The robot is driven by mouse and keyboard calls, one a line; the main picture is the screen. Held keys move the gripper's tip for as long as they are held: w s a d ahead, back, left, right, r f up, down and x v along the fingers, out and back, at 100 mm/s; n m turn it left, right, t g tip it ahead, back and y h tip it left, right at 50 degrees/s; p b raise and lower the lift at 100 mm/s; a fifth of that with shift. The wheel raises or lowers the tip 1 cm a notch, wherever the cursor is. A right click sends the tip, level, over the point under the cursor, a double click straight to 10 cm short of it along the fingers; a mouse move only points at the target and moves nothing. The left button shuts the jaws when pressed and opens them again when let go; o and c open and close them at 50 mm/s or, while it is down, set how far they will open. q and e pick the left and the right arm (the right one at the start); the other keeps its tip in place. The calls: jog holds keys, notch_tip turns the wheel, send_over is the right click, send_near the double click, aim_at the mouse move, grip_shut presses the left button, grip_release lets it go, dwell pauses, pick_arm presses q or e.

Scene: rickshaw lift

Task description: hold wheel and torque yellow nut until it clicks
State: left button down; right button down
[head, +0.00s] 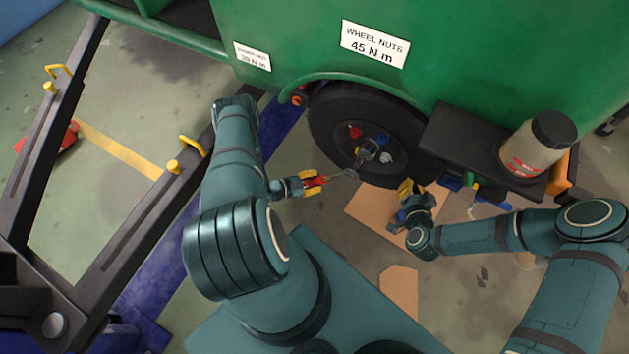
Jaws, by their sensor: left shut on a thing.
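The black wheel (325,120) sits under the green body. Its hub carries a red nut (355,131), a blue nut (382,139) and a pale nut (385,157). A small yellow patch shows near the hub, but I cannot tell whether it is the yellow nut. My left gripper (313,182) is shut on the red handle of a torque wrench (345,175), left of the wheel. The wrench reaches toward the hub; its seating on a nut is unclear. My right gripper (408,188) is at the tyre's lower edge; contact and finger opening are unclear.
The green body (300,35) bears a "WHEEL NUTS 45 N m" label (375,44). A lidded jar (537,145) stands on a black shelf (460,145) to the right. A dark frame (110,255) with yellow handles is at left. Cardboard (370,205) lies below the wheel.

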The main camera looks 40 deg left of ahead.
pick_arm(q)
jog(key=shift+w+a+r, duration=0.2)
jog(key=shift+a+r, duration=0.1)
jog(key=shift+a, duration=0.25)
dwell(2.0)
jog(key=shift+w+a, duration=0.25)
jog(key=shift+w, duration=0.75)
dwell(2.1)
jog(key=shift+a+r, duration=0.1)
dwell(0.3)
jog(key=s+a+r+m+g+y, duration=0.1)
jog(key=a+r+m+g+y, duration=0.2)
jog(key=a+r, duration=0.4)
jog(key=shift+s+a+r+m+y, duration=0.3)
jog(key=shift+r+m+y, duration=0.7)
jog(key=shift+r, duration=1.8)
